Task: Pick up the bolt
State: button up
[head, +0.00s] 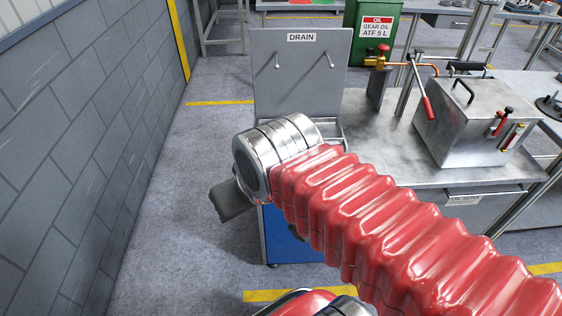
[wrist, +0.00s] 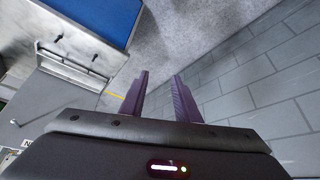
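I see no bolt in either view. My gripper (wrist: 160,75) is open in the wrist view, with two dark purple fingers apart and nothing between them. Beyond the fingertips are the grey floor and the block wall. In the head view a dark part of my gripper (head: 232,200) shows at the left of my arm's metal wrist, in front of the drain stand (head: 300,80). The fingers cannot be made out there. My red ribbed arm hides much of the stand's blue front and part of its top.
A grey block wall (head: 70,140) runs along the left. A metal workbench (head: 375,135) to the right bears a steel box (head: 485,120) with red-handled valves. A green gear oil drum (head: 373,35) stands behind. Floor between wall and stand is clear. The stand's blue panel (wrist: 100,15) shows in the wrist view.

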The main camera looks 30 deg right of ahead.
jog(key=shift+w, duration=0.4)
jog(key=w+d+f+t+h, duration=0.1)
jog(key=w+d+f+h, duration=0.1)
jog(key=w+d+f, duration=0.6)
jog(key=w+d+f+t+h, duration=0.2)
jog(key=w+d, duration=0.5)
jog(key=d, duration=0.5)
jog(key=s+d+f+t+y, duration=0.1)
jog(key=d+f+t, duration=0.1)
jog(key=f, duration=0.5)
jog(key=s+d+f+m+t+y, duration=0.1)
jog(key=d+f+t, duration=0.2)
jog(key=d+f, duration=0.2)
jog(key=shift+s+d+f+y, duration=0.15)
jog(key=shift+f+y, duration=0.25)
jog(key=shift+f, duration=1)
